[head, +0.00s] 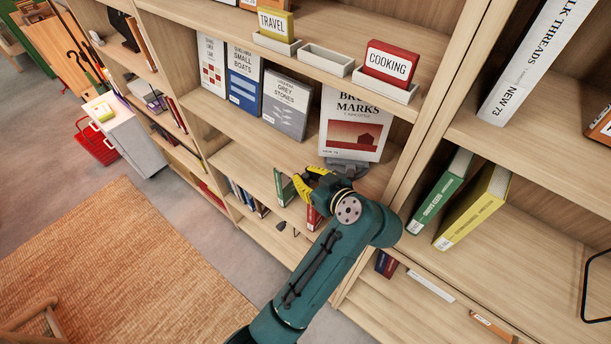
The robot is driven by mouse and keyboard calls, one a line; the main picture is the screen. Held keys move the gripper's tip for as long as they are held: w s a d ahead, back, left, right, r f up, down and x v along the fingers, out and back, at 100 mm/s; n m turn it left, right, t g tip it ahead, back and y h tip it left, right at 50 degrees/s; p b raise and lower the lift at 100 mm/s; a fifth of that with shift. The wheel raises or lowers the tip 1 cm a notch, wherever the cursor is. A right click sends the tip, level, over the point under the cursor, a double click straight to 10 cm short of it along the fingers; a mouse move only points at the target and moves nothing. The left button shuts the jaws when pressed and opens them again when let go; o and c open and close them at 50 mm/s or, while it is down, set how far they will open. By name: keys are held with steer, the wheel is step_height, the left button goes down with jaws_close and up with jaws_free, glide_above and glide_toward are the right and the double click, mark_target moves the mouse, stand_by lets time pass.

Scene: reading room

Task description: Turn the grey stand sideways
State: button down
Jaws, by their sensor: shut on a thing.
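The grey stand (348,169) is on the middle shelf near its front edge, under the white BRUSH MARKS book (351,125). The book leans back on it, its cover with a red picture facing out. My gripper (306,181), with yellow fingers, is at the stand's lower left, at the shelf's front edge. It is shut on the stand, though my wrist and fingers hide the exact contact and part of the stand.
The GREY STONES book (286,104) and a blue book (243,78) stand to the left. The COOKING sign (390,64) is in a holder above. A shelf upright (432,105) is close on the right. A green book (284,187) is below.

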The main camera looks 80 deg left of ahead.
steer(key=shift+f, duration=0.15)
steer(key=c, duration=0.9)
jaws_free()
steer(key=v, duration=1.2)
steer(key=shift+r, duration=0.2)
steer(key=shift+c, duration=0.6)
